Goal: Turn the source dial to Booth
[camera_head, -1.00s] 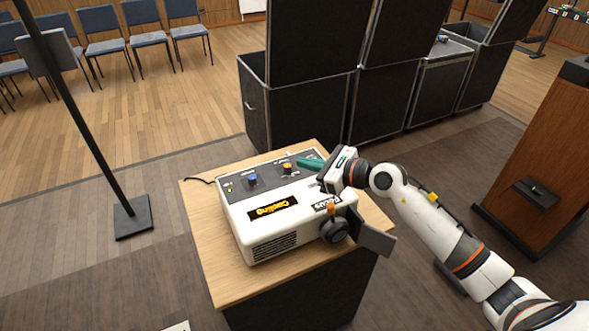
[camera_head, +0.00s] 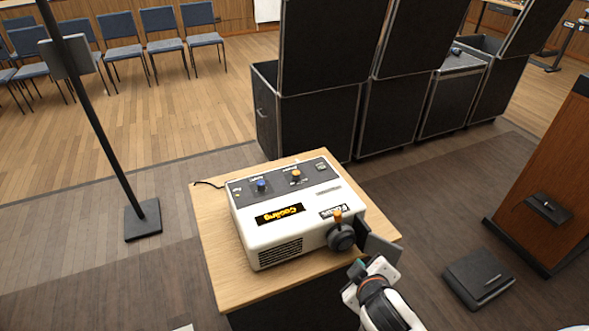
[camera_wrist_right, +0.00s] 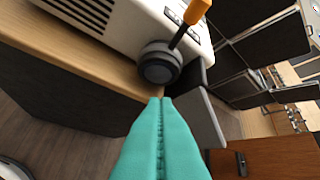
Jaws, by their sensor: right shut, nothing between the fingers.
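A white projector-like box (camera_head: 290,245) sits on a wooden-topped stand, with a dark grey panel along its far edge. A blue dial (camera_head: 261,186) and an orange dial (camera_head: 296,177) are on this panel. Their small labels are upside down and too small to read, so I cannot tell which is the source dial or where it points. My right gripper (camera_head: 362,266) is off the box's near right corner, away from both dials. The wrist view shows its teal fingers (camera_wrist_right: 161,101) shut and empty, near the dark side knob (camera_wrist_right: 159,64). My left gripper is not in view.
An orange-tipped lever (camera_head: 338,217) rises by the side knob, and a dark grey flap (camera_head: 380,249) sticks out beside it. The wooden top (camera_head: 215,262) has bare room left of the box. Black cases (camera_head: 318,122) stand behind, and a thin black pole stand is at left.

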